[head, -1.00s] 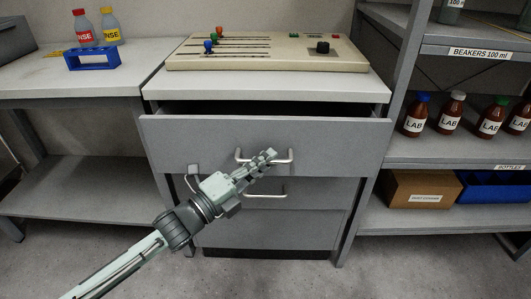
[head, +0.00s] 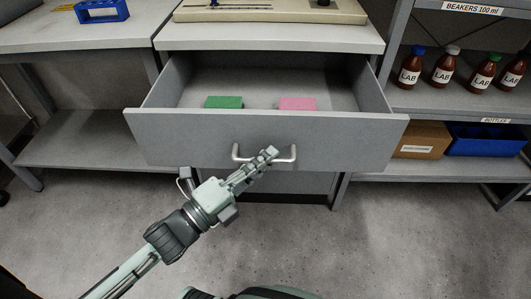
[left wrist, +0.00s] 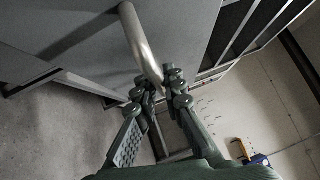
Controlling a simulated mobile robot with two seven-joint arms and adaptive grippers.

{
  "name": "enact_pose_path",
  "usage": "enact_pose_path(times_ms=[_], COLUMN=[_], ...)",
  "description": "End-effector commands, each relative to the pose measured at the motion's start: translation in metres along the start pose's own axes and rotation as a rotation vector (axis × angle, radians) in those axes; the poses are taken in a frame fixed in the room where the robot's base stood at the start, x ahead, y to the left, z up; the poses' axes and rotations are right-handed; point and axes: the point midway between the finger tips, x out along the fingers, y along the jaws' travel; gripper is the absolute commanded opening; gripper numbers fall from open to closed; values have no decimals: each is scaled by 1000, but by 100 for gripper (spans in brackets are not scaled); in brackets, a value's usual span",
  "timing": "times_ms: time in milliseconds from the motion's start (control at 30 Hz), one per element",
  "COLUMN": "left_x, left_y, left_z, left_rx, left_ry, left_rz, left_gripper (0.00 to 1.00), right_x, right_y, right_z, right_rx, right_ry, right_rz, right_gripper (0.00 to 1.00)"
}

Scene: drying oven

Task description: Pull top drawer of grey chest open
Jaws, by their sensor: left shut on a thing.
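The top drawer (head: 200,138) of the grey chest (head: 290,190) stands well open in the head view, with its inside in sight. Its bar handle (head: 285,158) is on the middle of the drawer front. My left gripper (head: 268,155) is shut on the handle, its fingers pointing up and right across the bar. In the left wrist view the handle (left wrist: 142,45) runs down between the fingers of my left gripper (left wrist: 160,90). A green block (head: 224,102) and a pink block (head: 298,103) lie inside the drawer. My right gripper is not in view.
A beige panel (head: 270,12) sits on the chest top. A table with a blue rack (head: 102,11) stands at the left. Shelves at the right hold brown bottles (head: 445,67), a cardboard box (head: 420,140) and a blue bin (head: 490,141). The floor in front is clear.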

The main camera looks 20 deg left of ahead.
Motion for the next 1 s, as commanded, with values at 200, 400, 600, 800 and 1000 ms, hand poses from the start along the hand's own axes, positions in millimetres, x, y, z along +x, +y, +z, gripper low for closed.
enact_pose_path(times_ms=[200, 400, 600, 800, 1000], left_x=[0, 0, 0, -1, -22], left_y=[0, 0, 0, 0, 1], left_z=[0, 0, 0, 0, -1], left_rx=[1, 0, 0, 0, -2], left_ry=[-1, -1, 0, 0, -1], left_rz=[0, 0, 0, 0, 5], left_gripper=[0, 18, 31, 31, 31], right_x=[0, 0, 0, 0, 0], right_y=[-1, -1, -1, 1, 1], right_z=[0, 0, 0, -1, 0], right_rx=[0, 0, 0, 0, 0], right_ry=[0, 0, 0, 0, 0], right_rz=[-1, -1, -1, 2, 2], right_gripper=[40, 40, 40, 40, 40])
